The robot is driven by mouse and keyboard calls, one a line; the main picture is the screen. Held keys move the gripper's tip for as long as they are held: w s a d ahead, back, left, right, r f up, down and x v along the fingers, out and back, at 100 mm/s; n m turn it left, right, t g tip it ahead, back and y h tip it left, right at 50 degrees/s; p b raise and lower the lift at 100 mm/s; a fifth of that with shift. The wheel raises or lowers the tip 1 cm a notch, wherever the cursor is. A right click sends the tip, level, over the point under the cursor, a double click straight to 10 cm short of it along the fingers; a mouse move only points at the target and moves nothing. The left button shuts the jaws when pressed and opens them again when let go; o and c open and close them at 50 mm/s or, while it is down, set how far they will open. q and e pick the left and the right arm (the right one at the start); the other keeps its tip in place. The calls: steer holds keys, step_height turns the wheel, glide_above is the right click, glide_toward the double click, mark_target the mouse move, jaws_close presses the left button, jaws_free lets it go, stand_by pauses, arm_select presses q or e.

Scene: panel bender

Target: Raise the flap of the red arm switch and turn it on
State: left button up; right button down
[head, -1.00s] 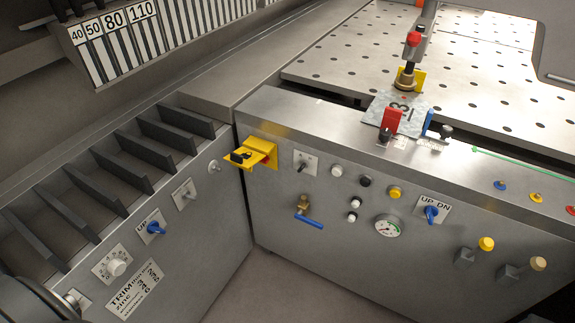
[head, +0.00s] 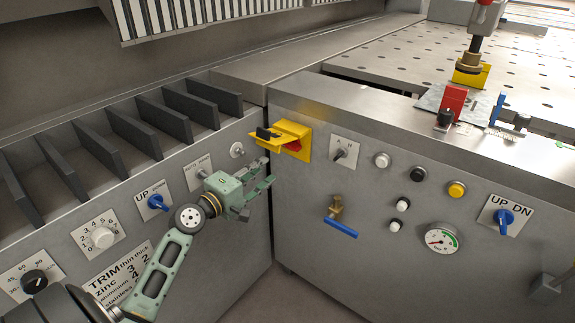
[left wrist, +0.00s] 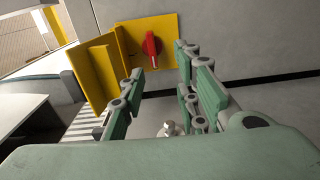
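A yellow bracket (head: 305,142) with a yellow flap (head: 268,143) sticks out from the panel near the inner corner. A red switch knob (head: 293,146) is partly hidden behind the flap. In the left wrist view the red knob (left wrist: 152,46) with a pale mark sits on a yellow plate (left wrist: 128,40), the flap (left wrist: 97,75) standing out at its left. My left gripper (head: 267,172) is open and empty, just below the flap in the head view. Its fingers (left wrist: 163,78) show apart in the left wrist view, with no visible contact. My right gripper is out of view.
A row of dark fins (head: 140,130) tops the left panel, above a blue knob (head: 156,202). A blue-handled valve (head: 341,228) and a gauge (head: 441,239) are on the right panel. A red upright piece (head: 453,102) stands on the right ledge. The floor between panels is clear.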

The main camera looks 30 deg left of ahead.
mark_target(288, 148)
arm_select(q)
steer(key=w, duration=0.8)
steer(key=w+d+r, duration=0.1)
steer(key=w, duration=0.3)
steer(key=shift+r, duration=0.1)
jaws_close()
